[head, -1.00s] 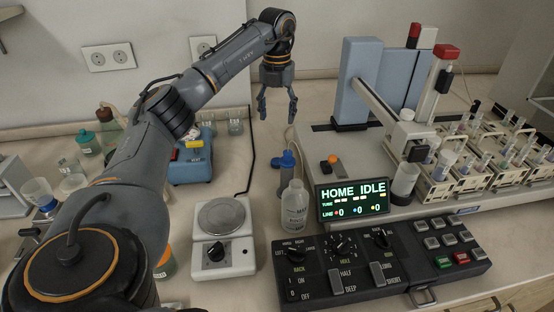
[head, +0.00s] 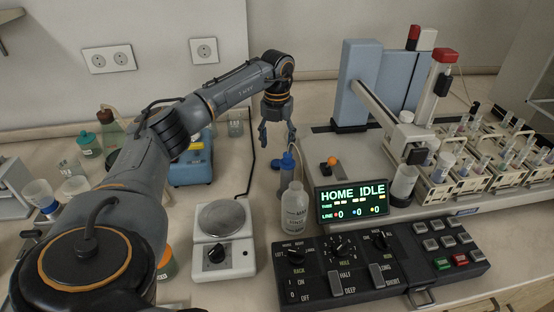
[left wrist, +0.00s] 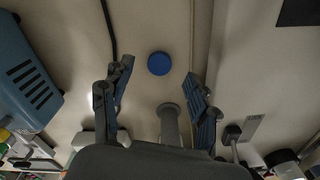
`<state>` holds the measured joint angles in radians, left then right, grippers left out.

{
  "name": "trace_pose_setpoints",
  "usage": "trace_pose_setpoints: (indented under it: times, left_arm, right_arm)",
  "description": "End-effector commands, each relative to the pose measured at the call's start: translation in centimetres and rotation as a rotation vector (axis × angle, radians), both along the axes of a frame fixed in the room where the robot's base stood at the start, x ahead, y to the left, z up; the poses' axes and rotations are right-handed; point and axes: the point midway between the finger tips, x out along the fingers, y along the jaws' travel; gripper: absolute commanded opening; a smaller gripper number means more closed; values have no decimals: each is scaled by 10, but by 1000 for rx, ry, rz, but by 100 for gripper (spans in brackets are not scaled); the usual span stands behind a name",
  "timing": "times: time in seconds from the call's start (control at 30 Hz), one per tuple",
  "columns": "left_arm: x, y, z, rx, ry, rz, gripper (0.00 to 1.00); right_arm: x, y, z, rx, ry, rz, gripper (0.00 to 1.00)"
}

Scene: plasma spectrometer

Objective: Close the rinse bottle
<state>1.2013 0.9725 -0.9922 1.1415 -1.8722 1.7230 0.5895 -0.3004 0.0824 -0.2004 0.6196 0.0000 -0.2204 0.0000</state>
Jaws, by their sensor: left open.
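The rinse bottle (head: 294,212) is a pale translucent bottle with a printed label. It stands upright left of the display, and no cap shows on its neck. My right gripper is not in view.
A white hotplate (head: 223,245) stands left of the rinse bottle. The control panel (head: 400,262) and display (head: 352,201) stand to the right. The blue-grey autosampler (head: 360,85) and racks of tubes fill the back right. Bench between hotplate and bottles is clear.

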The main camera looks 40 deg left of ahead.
Motion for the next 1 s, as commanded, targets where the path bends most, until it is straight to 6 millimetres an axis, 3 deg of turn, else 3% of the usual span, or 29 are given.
trace_pose_setpoints:
  times: [0.17,0.43,0.83,1.0]
  left_arm:
    - [-3,-3,-10,1,5,-1,60]
    - [-7,-7,-47,0,2,1,60]
    - [-6,-7,-52,0,0,0,60]
    - [-6,-7,-52,0,0,0,28]
  right_arm:
    - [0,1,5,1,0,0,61]
    - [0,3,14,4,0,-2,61]
    - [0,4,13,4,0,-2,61]
    - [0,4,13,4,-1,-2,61]
